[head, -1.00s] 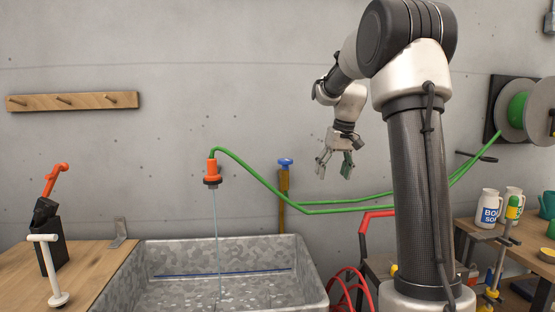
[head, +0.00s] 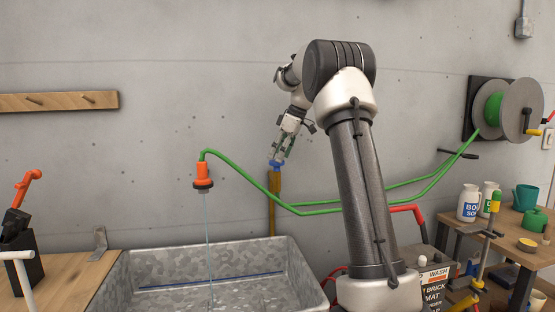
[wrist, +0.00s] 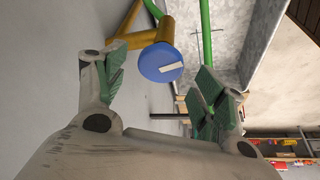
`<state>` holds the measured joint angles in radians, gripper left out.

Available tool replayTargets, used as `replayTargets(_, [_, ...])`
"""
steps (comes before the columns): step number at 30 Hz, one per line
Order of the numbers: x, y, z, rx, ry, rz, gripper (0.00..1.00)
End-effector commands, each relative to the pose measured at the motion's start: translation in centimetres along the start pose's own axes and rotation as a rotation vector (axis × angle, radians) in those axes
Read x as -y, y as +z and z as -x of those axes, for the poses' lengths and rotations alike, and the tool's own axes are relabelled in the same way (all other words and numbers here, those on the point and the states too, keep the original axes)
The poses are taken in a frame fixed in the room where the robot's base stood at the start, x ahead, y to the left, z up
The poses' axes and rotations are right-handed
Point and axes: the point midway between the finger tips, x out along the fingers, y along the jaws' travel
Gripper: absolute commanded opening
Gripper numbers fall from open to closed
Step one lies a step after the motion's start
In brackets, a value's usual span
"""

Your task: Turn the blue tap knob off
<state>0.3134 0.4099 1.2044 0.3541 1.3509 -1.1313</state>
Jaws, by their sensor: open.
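The blue tap knob (head: 275,163) sits on top of an upright brass pipe (head: 272,205) by the wall, behind the trough. In the wrist view the round blue knob (wrist: 161,63), with a white bar mark on its face, lies beyond and between the fingertips. My gripper (head: 281,150) is just above the knob in the head view. Its green-padded fingers (wrist: 158,85) are open and spread to either side, apart from the knob as far as I can tell. Water runs from the orange nozzle (head: 203,173) into the metal trough (head: 125,275).
A green hose (head: 320,212) runs from the nozzle past the pipe to the wall reel (head: 495,110). A red handle (head: 408,209) and a cart stand behind my arm. A workbench (head: 465,228) with soap bottles is at right. A wooden peg rail (head: 60,101) hangs at left.

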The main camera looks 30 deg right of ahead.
Motion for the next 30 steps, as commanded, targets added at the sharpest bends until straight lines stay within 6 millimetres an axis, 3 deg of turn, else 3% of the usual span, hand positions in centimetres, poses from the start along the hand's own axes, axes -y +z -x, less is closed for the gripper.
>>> replayTargets(6, [0.0, 0.0, -2.0, 0.000, 0.000, 0.000, 0.70])
replayTargets(14, [0.0, 0.0, -2.2, 0.000, 0.001, -0.001, 0.70])
replayTargets(22, [0.0, 0.0, -2.2, 0.000, 0.001, -0.001, 0.25])
replayTargets(30, [0.1, 0.0, -2.1, 0.000, 0.050, -0.115, 0.25])
